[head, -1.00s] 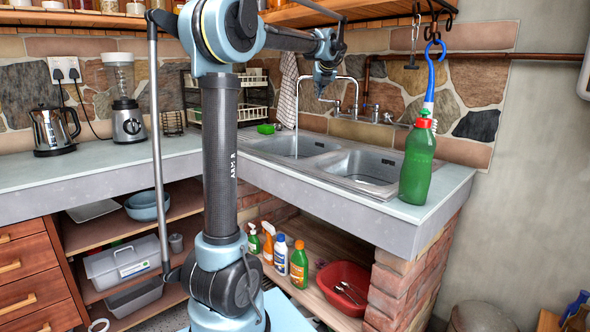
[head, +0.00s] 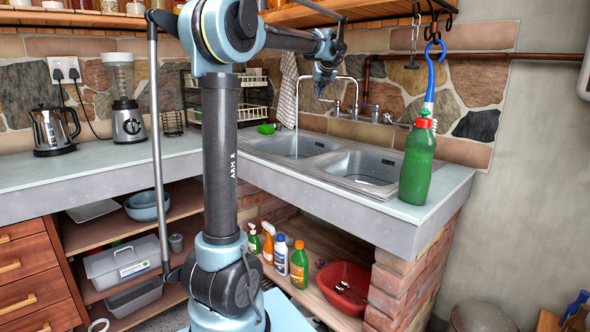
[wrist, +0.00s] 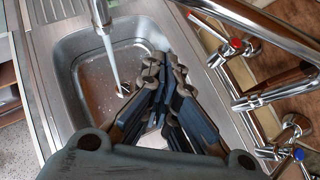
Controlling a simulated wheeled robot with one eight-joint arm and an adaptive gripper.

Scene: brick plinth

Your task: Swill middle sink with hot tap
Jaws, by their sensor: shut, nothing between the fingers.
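The steel sink unit (head: 330,175) has two basins showing in the head view. A thin water stream (head: 296,140) falls from the curved spout (head: 328,78) into the left basin (head: 283,146); the right basin (head: 370,165) is beside it. In the wrist view the stream (wrist: 112,62) lands in a wet basin (wrist: 90,85). The red-marked hot tap (wrist: 236,45) is at upper right and the blue-marked tap (wrist: 298,154) at lower right. My gripper (wrist: 163,68) is shut and empty, over the basin's edge in this view; in the head view it hangs near the spout.
A green bottle (head: 417,160) stands at the counter's right front corner. A blue brush (head: 431,75) hangs above it. A kettle (head: 54,130) and a blender (head: 127,118) stand on the left counter. A dish rack (head: 235,112) is behind the sink, with a shelf overhead.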

